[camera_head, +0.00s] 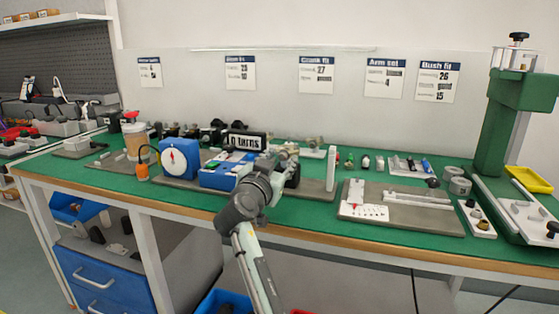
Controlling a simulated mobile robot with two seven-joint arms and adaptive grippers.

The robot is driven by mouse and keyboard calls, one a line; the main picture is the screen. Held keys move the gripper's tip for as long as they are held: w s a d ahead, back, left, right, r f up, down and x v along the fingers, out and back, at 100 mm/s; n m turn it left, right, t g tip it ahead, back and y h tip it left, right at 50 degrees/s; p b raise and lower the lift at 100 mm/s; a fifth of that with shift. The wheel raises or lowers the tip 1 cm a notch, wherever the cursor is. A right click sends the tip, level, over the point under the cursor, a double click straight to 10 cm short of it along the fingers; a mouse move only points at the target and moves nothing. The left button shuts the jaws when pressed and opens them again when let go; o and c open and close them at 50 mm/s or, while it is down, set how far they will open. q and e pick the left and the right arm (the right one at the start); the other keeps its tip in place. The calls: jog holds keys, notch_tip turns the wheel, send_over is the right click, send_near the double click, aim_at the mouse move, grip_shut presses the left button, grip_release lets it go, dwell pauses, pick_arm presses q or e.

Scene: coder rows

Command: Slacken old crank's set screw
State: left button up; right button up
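My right arm rises from the bottom middle, and its gripper (288,160) is over the fixture in the middle of the green bench. Its fingers are small and partly hidden by my wrist, so I cannot tell whether they are open or shut. The fixture has a grey base plate (315,192), a blue block (219,178) and a sign reading "0 turns" (246,141). The old crank and its set screw cannot be made out; my wrist covers part of this area. My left gripper is not in view.
A flat board (430,217) with a white card lies to the right. A tall green press (505,120) and a yellow tray (528,179) are at the far right. Several paper notes hang behind the bench.

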jog(key=shift+c, duration=0.3)
grip_shut()
jog(key=n, duration=0.2)
jog(key=shift+n, duration=1.1)
jog(key=shift+n+p, duration=0.35)
jog(key=shift+n, duration=0.85)
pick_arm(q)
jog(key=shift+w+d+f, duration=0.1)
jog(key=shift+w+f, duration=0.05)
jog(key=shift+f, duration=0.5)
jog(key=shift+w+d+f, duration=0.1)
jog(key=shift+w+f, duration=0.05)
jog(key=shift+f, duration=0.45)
